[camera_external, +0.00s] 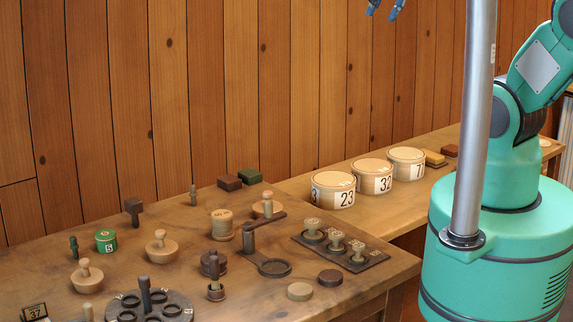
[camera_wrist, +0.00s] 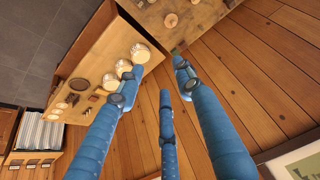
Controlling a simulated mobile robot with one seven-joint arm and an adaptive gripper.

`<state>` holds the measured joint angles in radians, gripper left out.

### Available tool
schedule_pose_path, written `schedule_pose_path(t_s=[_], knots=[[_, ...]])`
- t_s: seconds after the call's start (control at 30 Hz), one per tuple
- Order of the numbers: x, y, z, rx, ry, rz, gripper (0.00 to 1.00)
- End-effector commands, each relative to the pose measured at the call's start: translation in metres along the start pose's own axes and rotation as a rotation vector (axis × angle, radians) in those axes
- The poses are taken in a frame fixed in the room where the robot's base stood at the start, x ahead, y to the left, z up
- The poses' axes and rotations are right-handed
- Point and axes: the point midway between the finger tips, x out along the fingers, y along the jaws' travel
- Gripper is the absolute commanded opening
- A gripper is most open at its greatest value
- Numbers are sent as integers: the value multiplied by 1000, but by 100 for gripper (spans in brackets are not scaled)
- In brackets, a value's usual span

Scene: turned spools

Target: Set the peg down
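My gripper (camera_wrist: 158,78) shows three blue fingers spread apart in the wrist view, with nothing seen between them. In the external view only the tips of my gripper (camera_external: 384,8) show at the top edge, high above the tables. Several peg-like things stand on the table: a small brown peg (camera_external: 193,196) at the back, a dark peg (camera_external: 74,248) at the left, and a dark peg (camera_external: 145,294) upright in a round dark holder. I cannot tell which one the task means.
The wooden table (camera_external: 128,260) also bears knobbed wooden discs (camera_external: 162,246), a green spool (camera_external: 106,241), a thread spool (camera_external: 222,224) and a dark rack (camera_external: 340,244) of small spools. Numbered round boxes (camera_external: 372,176) line the side bench. A metal pole (camera_external: 473,120) stands at the right.

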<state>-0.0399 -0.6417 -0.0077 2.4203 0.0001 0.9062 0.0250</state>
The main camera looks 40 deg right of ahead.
Motion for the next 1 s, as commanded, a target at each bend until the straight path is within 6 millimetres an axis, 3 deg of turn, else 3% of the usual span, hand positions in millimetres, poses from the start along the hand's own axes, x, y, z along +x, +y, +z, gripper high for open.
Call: schedule_pose_path(t_s=[0.1,0.3,0.77,1.0], knots=[[-1,8,23,7,16,10,36],[-1,13,42,11,27,17,36],[1,13,44,10,27,18,36],[19,13,53,10,27,18,36]])
